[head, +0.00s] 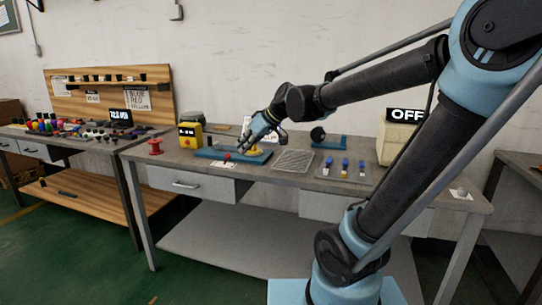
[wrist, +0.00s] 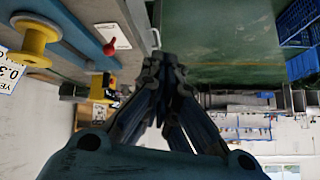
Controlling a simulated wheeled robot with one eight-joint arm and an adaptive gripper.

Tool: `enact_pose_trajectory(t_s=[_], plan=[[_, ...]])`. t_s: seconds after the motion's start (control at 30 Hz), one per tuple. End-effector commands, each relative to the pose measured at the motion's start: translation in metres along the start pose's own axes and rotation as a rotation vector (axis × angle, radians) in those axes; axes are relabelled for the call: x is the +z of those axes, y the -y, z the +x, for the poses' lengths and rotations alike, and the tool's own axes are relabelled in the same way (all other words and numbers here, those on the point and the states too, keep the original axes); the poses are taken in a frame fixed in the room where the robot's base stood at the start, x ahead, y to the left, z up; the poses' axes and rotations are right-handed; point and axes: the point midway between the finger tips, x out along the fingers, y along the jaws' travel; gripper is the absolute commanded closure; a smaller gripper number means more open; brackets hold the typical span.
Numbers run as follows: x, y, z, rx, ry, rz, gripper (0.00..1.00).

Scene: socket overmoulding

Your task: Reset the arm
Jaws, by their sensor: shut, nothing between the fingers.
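My arm reaches from the right over the grey workbench (head: 225,173) in the head view. I cannot tell the exact height of the gripper over the fixture.
A yellow box (head: 190,135), a red spool (head: 155,146), a mesh plate (head: 294,161) and a tray with blue-topped parts (head: 344,171) stand nearby. An "OFF" display (head: 405,115) is at right.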

Motion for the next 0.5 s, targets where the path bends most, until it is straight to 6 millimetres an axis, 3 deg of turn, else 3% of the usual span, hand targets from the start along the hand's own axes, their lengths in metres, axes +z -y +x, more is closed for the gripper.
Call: enact_pose_trajectory(t_s=[0.27,0.5], plan=[[0.075,-0.017,-0.025,0.09,0.104,0.132,1.0],[0.188,-0.034,-0.058,0.245,0.254,0.358,1.0]])
